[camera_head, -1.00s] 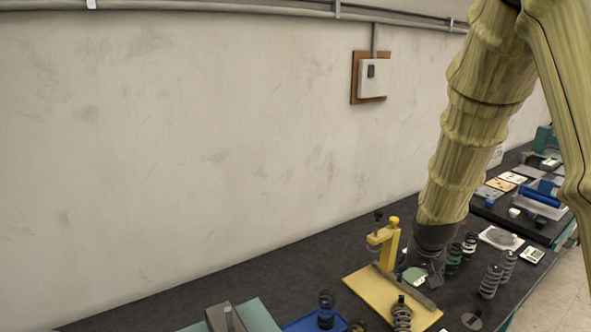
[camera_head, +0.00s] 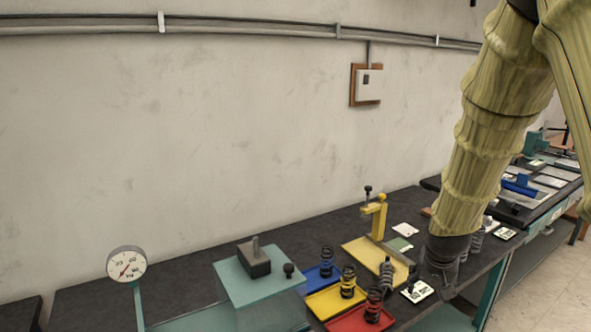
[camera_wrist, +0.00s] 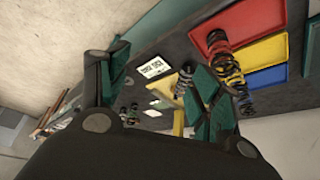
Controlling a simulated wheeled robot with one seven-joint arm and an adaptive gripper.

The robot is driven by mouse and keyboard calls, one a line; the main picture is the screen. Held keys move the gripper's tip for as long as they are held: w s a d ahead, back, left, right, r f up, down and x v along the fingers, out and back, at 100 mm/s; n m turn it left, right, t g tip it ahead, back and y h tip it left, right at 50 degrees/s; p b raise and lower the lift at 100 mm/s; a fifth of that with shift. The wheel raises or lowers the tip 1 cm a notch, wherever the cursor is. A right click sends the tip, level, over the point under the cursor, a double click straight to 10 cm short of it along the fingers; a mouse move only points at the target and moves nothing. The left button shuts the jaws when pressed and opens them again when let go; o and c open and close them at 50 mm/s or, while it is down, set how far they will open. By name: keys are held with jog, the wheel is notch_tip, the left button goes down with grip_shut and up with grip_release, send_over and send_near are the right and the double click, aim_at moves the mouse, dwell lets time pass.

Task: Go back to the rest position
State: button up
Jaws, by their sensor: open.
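My gripper (camera_head: 447,280) is at the lower end of my yellowish arm, beside the right edge of the dark bench top (camera_head: 330,230). In the wrist view its two teal fingers (camera_wrist: 160,85) stand wide apart with nothing between them. The yellow stand (camera_head: 378,222) on its yellow base is left of my gripper, with a dark spring (camera_head: 386,272) on or by the base's front edge. A white marked card (camera_head: 417,291) lies just left of my gripper and also shows between the fingers in the wrist view (camera_wrist: 154,67).
Blue (camera_head: 312,287), yellow (camera_head: 325,304) and red (camera_head: 340,322) trays hold springs. A teal press table (camera_head: 245,295) and a round gauge (camera_head: 126,263) stand left. Another bench (camera_head: 545,210) with items stands at the right back. Floor (camera_head: 550,285) is clear at right.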

jog(key=s+a+f+n+g, duration=0.1)
jog(key=s+a+f, duration=0.1)
jog(key=s+f, duration=0.5)
jog(key=s+a+f+n+y+b, duration=0.1)
jog(key=s+a+f, duration=0.15)
jog(key=f, duration=0.85)
jog(key=s+a+f+n+g, duration=0.1)
jog(key=s+f, duration=0.4)
jog(key=f, duration=0.3)
jog(key=s+a+f, duration=0.1)
jog(key=s+f, duration=0.3)
jog(key=s, duration=0.4)
jog(key=s+a+f+n+g, duration=0.1)
jog(key=s+a+f, duration=0.1)
jog(key=s+f, duration=0.3)
jog(key=s+a+f+g+y+b, duration=0.1)
jog(key=s+f, duration=0.4)
jog(key=s, duration=0.5)
jog(key=shift+s+a+f+n, duration=0.3)
jog(key=shift+a+n, duration=0.1)
jog(key=shift+a, duration=0.2)
jog(key=shift+r, duration=0.1)
